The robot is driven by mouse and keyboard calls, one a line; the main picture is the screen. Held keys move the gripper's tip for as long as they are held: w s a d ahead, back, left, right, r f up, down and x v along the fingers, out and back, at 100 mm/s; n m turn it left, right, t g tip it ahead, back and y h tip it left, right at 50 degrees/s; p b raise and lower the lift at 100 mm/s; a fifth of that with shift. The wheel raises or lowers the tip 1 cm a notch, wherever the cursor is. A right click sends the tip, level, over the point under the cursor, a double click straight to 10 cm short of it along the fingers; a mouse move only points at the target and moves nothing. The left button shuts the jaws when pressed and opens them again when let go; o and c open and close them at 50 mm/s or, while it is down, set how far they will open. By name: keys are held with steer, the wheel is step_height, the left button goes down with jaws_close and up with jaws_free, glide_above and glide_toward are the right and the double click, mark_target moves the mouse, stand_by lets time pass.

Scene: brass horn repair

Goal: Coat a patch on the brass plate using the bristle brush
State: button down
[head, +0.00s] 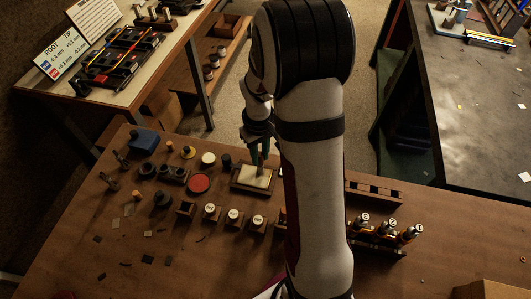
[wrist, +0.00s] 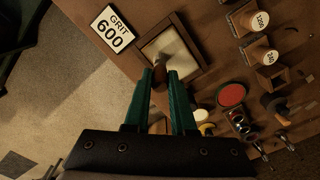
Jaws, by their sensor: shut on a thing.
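My gripper (head: 262,150) has green fingers and is shut on the brush (wrist: 160,75), whose brown body shows between the fingertips in the wrist view (wrist: 162,86). The brush points down at the plate (head: 250,179), a pale yellowish square in a dark wooden frame; the plate also shows in the wrist view (wrist: 180,43). The brush's tip is over the plate's near part; whether it touches cannot be told. The bristles are mostly hidden. No clear coated patch can be made out on the plate.
A red disc (head: 199,183) lies left of the plate. Wooden blocks with white round labels (head: 233,214) stand in front. A rack with numbered pieces (head: 388,228) is at right. My arm hides the table's middle.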

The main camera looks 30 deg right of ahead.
steer(key=shift+s+d, duration=1.15)
steer(key=shift+d+r, duration=0.1)
steer(key=shift+r, duration=0.05)
step_height(320, 180, up, 8)
